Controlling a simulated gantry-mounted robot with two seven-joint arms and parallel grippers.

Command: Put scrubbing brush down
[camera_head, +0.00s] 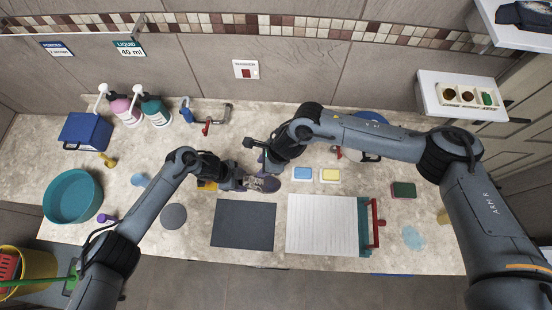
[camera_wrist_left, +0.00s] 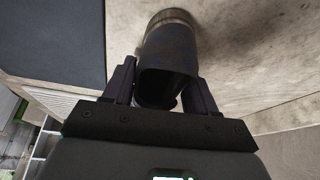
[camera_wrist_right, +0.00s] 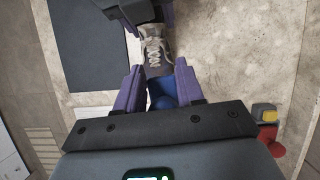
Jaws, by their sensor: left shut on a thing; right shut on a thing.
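A grey-purple lace-up shoe (camera_head: 262,184) is at the middle of the counter. My left gripper (camera_head: 236,179) is shut on its heel end. In the left wrist view the shoe's dark ankle opening (camera_wrist_left: 167,78) is between the fingers. My right gripper (camera_wrist_right: 163,88) is shut on a rounded blue thing (camera_wrist_right: 162,98), which I take to be the scrubbing brush. The blue thing is close to the shoe's laced front (camera_wrist_right: 156,52); I cannot tell if they touch. Its bristles are hidden, and my right arm covers it in the head view.
A dark mat (camera_head: 243,225) and a white ribbed board (camera_head: 322,224) lie at the front. Blue and yellow sponges (camera_head: 303,174) lie right of the shoe. A teal basin (camera_head: 73,196), blue box (camera_head: 85,131) and pump bottles (camera_head: 155,111) stand left. A grey disc (camera_head: 173,216) lies front left.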

